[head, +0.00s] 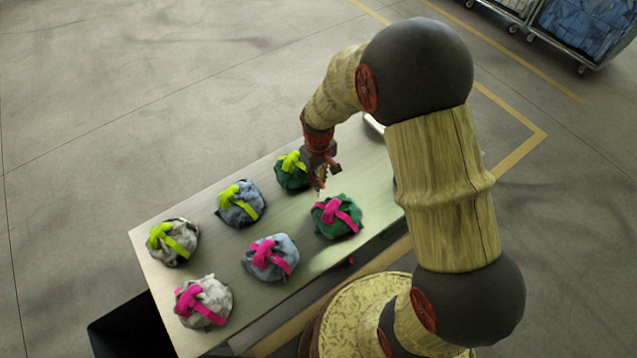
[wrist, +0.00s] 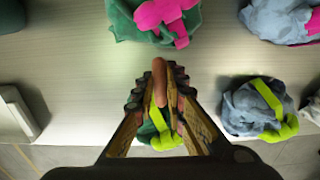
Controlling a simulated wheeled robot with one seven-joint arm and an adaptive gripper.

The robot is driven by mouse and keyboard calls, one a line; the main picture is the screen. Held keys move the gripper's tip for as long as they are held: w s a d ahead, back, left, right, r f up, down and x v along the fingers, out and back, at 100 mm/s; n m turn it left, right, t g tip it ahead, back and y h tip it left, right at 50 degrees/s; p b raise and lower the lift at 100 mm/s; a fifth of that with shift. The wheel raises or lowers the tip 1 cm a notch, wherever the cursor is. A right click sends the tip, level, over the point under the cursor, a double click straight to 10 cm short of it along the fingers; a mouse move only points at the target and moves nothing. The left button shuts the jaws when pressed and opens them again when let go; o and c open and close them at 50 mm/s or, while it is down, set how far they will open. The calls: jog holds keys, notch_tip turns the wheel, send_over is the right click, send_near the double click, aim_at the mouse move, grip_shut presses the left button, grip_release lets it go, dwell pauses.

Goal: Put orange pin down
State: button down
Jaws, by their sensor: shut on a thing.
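My gripper (head: 319,182) is above the table, between the dark green bag with a lime strap (head: 290,172) and the green bag with a pink strap (head: 336,216). In the wrist view my gripper (wrist: 161,82) is shut on the orange pin (wrist: 160,80), a slim orange-brown piece whose rounded tip sticks out past the fingers. The pin's lower part is between the fingers. In the head view the pin is too small to make out clearly. I cannot tell how high its tip is above the table.
Blue-grey bags with a lime strap (head: 240,203) and a pink strap (head: 270,257) lie further left. Grey-white bags with lime (head: 173,242) and pink (head: 203,302) straps lie at the left end. A white object (wrist: 15,105) is at the left in the wrist view. Bare table (wrist: 70,75) separates the bags.

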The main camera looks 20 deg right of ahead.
jog(key=shift+f, duration=1.1)
jog(key=shift+f, duration=0.15)
jog(key=c, duration=1.8)
grip_release()
